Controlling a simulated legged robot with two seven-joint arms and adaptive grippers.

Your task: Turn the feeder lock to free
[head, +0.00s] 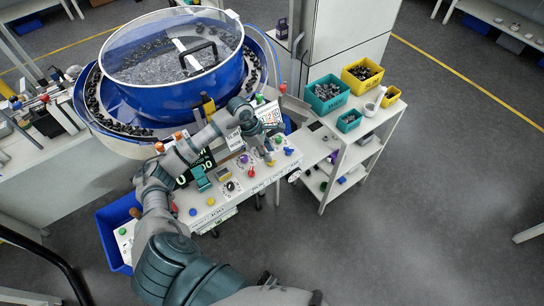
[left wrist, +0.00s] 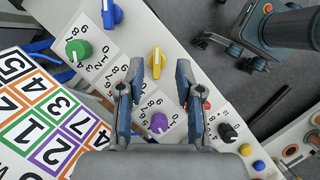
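The feeder panel (head: 218,205) runs across the middle of the head view, with several knobs. The left wrist view shows a yellow knob (left wrist: 157,62), a green knob (left wrist: 78,50), a blue knob (left wrist: 112,13), a purple knob (left wrist: 158,123) and a black knob (left wrist: 227,132). I cannot read which is the feeder lock. My left gripper (head: 266,153) is above the panel's right part near the yellow knob. In the left wrist view its fingers (left wrist: 159,88) are apart, empty, with the yellow knob in line between them.
The blue feeder bowl (head: 165,100) with a clear lid stands behind the panel. A white shelf cart (head: 345,158) with teal and yellow bins stands to the right. A blue bin (head: 112,232) is at the panel's left end. Floor in front is clear.

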